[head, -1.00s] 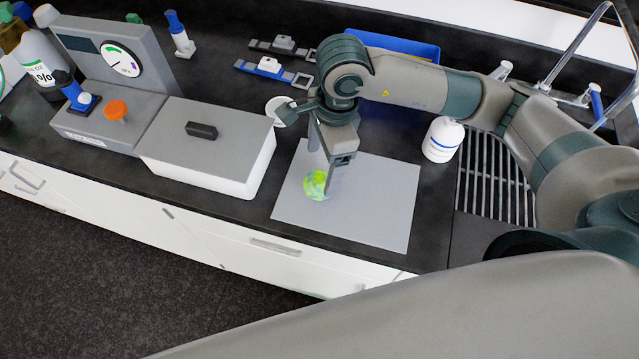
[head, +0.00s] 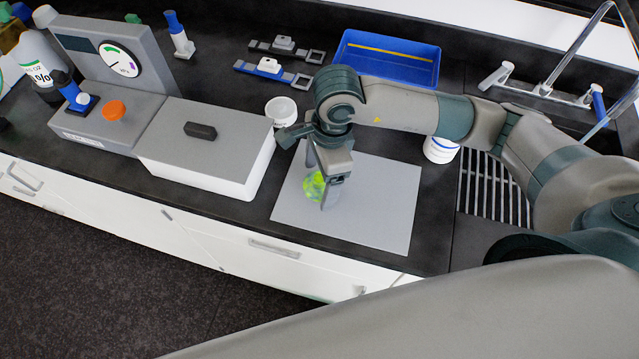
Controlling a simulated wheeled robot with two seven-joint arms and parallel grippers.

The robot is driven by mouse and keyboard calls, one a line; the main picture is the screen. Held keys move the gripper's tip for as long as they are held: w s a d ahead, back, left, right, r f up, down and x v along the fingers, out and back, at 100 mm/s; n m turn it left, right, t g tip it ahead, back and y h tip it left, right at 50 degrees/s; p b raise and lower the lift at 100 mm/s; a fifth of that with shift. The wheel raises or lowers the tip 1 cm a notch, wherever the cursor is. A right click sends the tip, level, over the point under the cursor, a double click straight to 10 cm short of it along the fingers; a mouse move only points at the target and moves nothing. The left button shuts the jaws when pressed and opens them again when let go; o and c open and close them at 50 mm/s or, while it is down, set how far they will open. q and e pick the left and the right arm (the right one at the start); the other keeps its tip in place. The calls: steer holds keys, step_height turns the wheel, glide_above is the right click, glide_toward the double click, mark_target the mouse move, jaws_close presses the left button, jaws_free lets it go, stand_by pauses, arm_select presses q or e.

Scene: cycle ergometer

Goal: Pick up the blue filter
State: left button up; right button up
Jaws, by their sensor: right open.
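A flat blue bar (head: 272,70) with a slotted grey end and a small white block on it lies on the black counter at the back; it looks most like the blue filter. A similar grey bar (head: 287,50) lies just behind it. My right gripper (head: 322,190) is open and points down over a grey mat (head: 376,215), well in front of the blue bar. A yellow-green round thing (head: 313,188) is at its fingers, partly hidden by them; I cannot tell whether they touch it. My left gripper is not in view.
A white box (head: 205,160) with a grey lid and a dial machine (head: 120,68) stand at left. A white cup (head: 281,110) is beside my right wrist. A blue tray (head: 390,58) is behind my forearm. A white bottle (head: 440,150) and sink drainer (head: 490,195) are at right.

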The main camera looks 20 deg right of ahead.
mark_target(320, 179)
steer(key=shift+c, duration=0.7)
steer(key=c, duration=1)
steer(key=shift+r, duration=0.1)
steer(key=shift+r+b, duration=0.75)
steer(key=shift+r, duration=0.15)
steer(key=shift+s+d+r+b, duration=0.15)
steer(key=shift+r+b, duration=0.2)
steer(key=shift+r, duration=0.2)
steer(key=shift+w+d+r+b, duration=0.15)
steer(key=shift+r+b, duration=0.15)
steer(key=shift+r, duration=0.2)
steer(key=s+d+r+p, duration=0.6)
steer(key=d+r+p, duration=0.1)
steer(key=d+p, duration=0.2)
steer(key=shift+s+p, duration=0.3)
steer(key=shift+s, duration=0.05)
